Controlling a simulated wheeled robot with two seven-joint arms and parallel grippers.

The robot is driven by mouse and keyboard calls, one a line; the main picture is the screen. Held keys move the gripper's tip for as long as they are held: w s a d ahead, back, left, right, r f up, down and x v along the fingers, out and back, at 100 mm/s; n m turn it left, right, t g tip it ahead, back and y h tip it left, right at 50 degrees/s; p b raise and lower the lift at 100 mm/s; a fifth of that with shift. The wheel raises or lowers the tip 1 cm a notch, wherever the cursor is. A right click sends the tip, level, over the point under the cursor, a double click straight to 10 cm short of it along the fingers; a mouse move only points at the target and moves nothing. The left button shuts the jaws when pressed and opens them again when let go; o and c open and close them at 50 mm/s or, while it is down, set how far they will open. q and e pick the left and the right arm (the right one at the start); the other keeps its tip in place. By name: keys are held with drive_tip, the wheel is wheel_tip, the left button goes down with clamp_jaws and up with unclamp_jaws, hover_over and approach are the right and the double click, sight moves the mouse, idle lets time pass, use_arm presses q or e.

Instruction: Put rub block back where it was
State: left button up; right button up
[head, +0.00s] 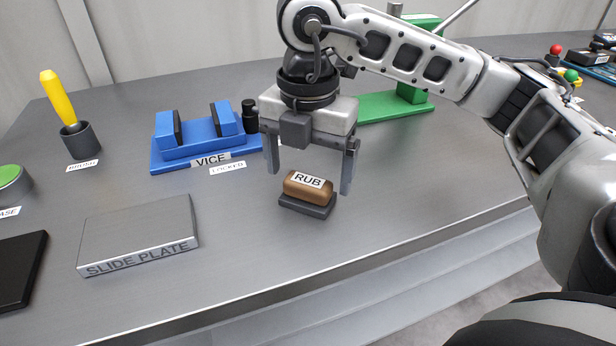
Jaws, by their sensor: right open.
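The rub block (307,190) is a brown rounded block with a white RUB label on a dark base. It sits on the grey bench right of the slide plate, near the front edge. My right gripper (309,182) is open and points down, with one finger to the left of the block and the other to its right. The fingers do not appear to touch it. My left gripper is not in view.
A grey slide plate (140,232) lies to the left. A blue vice (198,138) stands behind it. A brush with a yellow handle (60,98) stands in a dark cup. A green stand (395,105) is behind my right arm. Bench space around the block is clear.

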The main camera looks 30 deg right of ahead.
sight(308, 180)
use_arm(q)
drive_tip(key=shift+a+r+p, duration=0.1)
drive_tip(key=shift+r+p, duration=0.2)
drive_tip(key=shift+p, duration=0.6)
use_arm(e)
wheel_tip(308, 180, up, 9)
